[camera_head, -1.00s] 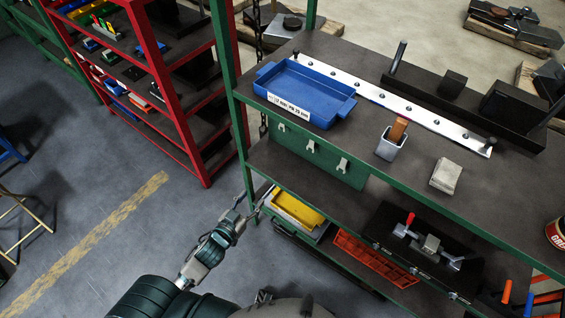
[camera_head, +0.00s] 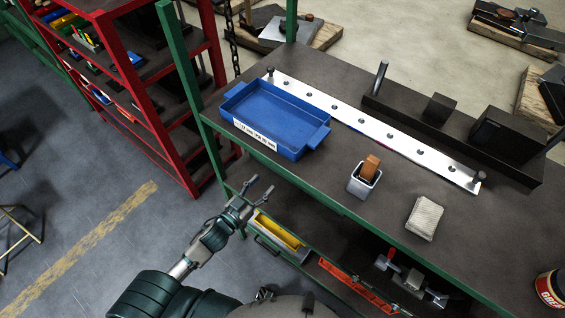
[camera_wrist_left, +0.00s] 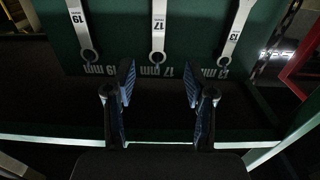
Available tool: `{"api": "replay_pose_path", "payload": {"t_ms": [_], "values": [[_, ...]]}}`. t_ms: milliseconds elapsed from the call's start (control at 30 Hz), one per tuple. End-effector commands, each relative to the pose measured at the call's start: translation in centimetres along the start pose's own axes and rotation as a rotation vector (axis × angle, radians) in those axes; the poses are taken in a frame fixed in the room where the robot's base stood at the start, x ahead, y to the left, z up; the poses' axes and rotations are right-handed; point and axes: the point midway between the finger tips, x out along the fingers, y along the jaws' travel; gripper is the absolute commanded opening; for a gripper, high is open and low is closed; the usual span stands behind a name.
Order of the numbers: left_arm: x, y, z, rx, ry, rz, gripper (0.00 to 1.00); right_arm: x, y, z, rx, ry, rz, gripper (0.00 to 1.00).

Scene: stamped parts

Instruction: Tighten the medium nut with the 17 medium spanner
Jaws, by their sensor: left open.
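In the left wrist view, the 17 spanner (camera_wrist_left: 158,28) hangs in the middle of a green panel, ring end down, above a "17 mm" marking. The 19 spanner (camera_wrist_left: 84,30) hangs to its left and the 13 spanner (camera_wrist_left: 236,32) to its right. My left gripper (camera_wrist_left: 157,84) is open and empty, its fingers apart below the 17 spanner's ring, not touching it. In the head view my left gripper (camera_head: 262,189) is at the bench's front edge, and the spanners are hidden below the top. I cannot make out the medium nut. My right gripper is not in view.
A yellow bin (camera_head: 280,232) sits lower down. A red rack (camera_head: 160,120) stands at left.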

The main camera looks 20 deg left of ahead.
Motion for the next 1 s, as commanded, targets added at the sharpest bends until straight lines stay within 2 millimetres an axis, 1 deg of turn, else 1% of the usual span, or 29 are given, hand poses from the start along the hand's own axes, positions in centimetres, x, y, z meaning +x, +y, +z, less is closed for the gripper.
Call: {"api": "replay_pose_path", "payload": {"t_ms": [33, 100, 400, 500, 600, 700, 800, 1000], "values": [[1.1, 0.0, -0.3, 0.002, 0.005, 0.001, 0.55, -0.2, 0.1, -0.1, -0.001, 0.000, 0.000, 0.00], [2.8, 0.1, -0.3, 0.003, 0.003, 0.000, 0.55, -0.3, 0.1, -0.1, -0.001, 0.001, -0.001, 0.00], [9.5, 0.4, -0.3, 0.005, 0.002, 0.001, 0.55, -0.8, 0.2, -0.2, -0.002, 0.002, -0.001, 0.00], [11.4, 0.3, -0.3, 0.003, 0.002, 0.000, 0.55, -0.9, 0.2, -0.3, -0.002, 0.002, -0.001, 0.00], [12.9, 0.2, -0.2, 0.002, 0.001, 0.000, 0.55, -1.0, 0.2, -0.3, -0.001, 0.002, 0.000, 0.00], [14.0, 0.2, -0.1, 0.002, 0.001, 0.000, 0.55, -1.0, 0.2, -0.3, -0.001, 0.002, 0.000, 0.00], [14.7, 0.1, -0.1, 0.002, 0.000, 0.000, 0.55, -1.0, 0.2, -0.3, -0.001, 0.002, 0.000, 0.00], [15.0, 0.2, -0.1, 0.002, -0.001, 0.000, 0.55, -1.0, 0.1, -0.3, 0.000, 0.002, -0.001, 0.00]]}}
